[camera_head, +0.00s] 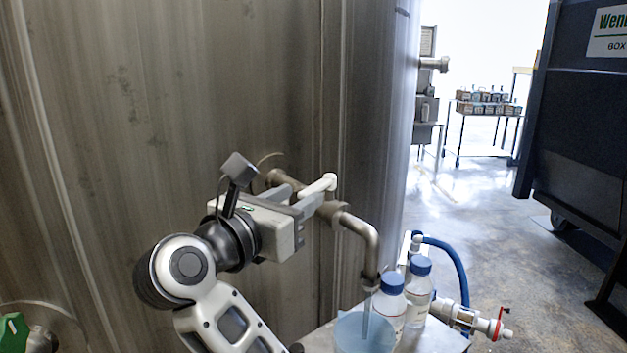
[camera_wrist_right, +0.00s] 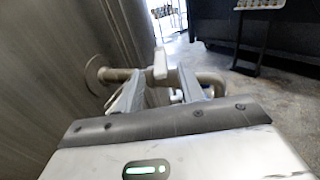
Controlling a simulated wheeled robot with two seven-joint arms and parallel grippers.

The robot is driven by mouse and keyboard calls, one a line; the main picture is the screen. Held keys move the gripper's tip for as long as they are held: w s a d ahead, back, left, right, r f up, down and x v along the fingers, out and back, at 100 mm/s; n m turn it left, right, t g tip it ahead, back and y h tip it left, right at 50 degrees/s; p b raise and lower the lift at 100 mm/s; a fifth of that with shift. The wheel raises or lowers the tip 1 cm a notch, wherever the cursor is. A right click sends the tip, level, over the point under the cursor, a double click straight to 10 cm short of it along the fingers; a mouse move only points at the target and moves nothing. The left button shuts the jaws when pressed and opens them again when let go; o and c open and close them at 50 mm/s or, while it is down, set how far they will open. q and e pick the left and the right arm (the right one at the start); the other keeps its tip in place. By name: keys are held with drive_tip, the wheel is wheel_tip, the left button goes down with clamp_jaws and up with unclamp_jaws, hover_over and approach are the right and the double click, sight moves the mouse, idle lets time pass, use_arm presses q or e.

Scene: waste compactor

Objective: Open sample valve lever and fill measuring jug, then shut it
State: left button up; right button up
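The sample valve (camera_head: 280,180) sticks out of the grey metal tank wall. Its pale lever (camera_head: 318,186) points sideways toward my right gripper (camera_head: 302,197). In the right wrist view the lever (camera_wrist_right: 160,66) lies between the spread fingertips, with a gap on both sides. The bent outlet pipe (camera_head: 365,240) runs down to a spout above the translucent blue measuring jug (camera_head: 350,338). A thin bluish column, apparently liquid, runs from the spout into the jug. The jug's lower part is cut off by the frame. My left gripper is not in view.
Two blue-capped bottles (camera_head: 390,300) stand close beside the jug on a metal shelf (camera_head: 440,338). A blue hose (camera_head: 455,262) and a white fitting with a red part (camera_head: 480,322) lie to the right. A green object (camera_head: 14,333) sits at lower left.

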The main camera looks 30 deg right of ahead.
sight(328, 179)
drive_tip(key=x, duration=0.5)
drive_tip(key=shift+w+d+p, duration=0.2)
drive_tip(key=shift+d+p, duration=0.1)
drive_tip(key=shift+p, duration=0.05)
clamp_jaws()
